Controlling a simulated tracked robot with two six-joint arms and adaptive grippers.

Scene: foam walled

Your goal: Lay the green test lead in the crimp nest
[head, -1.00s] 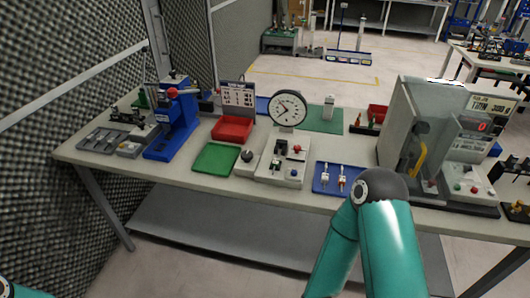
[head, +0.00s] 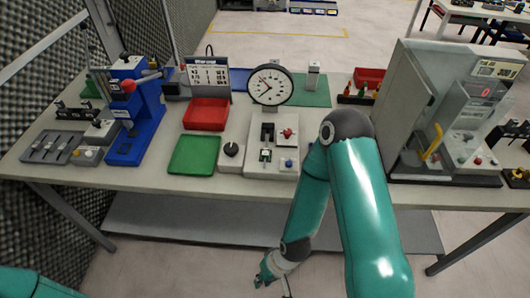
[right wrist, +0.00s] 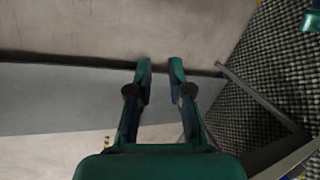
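I cannot make out the green test lead in the head view. The blue tray that held two small leads is now hidden behind my right arm. A blue lever press (head: 140,115) stands at the table's left. A grey gauge fixture (head: 280,145) with a round dial (head: 270,85) stands mid-table, with a small pale piece in its slot. I cannot tell which part is the crimp nest. My right gripper (head: 268,270) hangs below the table's front edge, away from these things. In the right wrist view (right wrist: 160,68) its fingers are apart and empty.
A green tray (head: 195,155), a red bin (head: 206,115) and a grey tray (head: 50,148) lie on the table (head: 130,183). A large grey tester (head: 450,115) stands at the right. A lower shelf (head: 160,222) runs under the table. A foam wall (head: 40,70) closes the left side.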

